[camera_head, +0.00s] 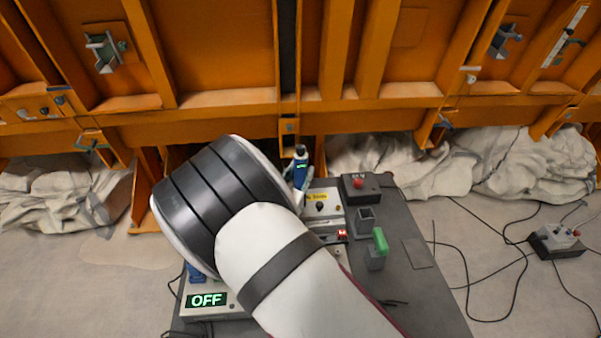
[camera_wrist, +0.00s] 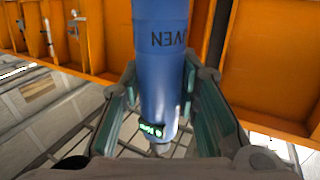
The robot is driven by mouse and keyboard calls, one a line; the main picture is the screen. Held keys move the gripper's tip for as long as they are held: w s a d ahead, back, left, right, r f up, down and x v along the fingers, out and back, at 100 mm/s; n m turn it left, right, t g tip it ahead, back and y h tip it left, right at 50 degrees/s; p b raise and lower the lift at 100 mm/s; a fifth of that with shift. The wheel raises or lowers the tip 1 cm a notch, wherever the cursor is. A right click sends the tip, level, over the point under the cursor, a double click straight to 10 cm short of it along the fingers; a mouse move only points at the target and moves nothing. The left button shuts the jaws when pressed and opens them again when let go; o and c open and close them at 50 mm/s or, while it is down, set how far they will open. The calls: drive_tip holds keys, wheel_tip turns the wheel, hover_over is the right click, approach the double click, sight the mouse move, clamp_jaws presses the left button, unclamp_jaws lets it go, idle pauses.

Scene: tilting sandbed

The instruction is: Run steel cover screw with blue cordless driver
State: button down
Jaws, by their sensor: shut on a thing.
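The blue cordless driver (camera_head: 301,167) stands roughly upright beyond my arm in the head view. In the wrist view the driver (camera_wrist: 158,60) fills the middle, with dark lettering and a small lit green display. My gripper (camera_wrist: 162,85) is shut on it, one finger on each side of the blue body; my gripper (camera_head: 298,186) is partly hidden by my arm in the head view. A pale panel box (camera_head: 322,208) with a yellow label sits close to the driver. I cannot make out the steel cover's screw, or whether the driver's tip touches anything.
The dark bench (camera_head: 425,295) also carries a red-button box (camera_head: 361,188), a green-topped item (camera_head: 380,241), a flat grey plate (camera_head: 418,253) and an "OFF" display (camera_head: 207,300). The orange frame (camera_head: 215,60) stands behind. Cables and a control box (camera_head: 557,241) lie on the floor at right.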

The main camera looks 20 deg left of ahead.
sight(298, 162)
drive_tip(key=shift+f, duration=0.55)
idle(1.1)
drive_tip(key=shift+r+p, duration=1.65)
drive_tip(key=shift+r, duration=1.45)
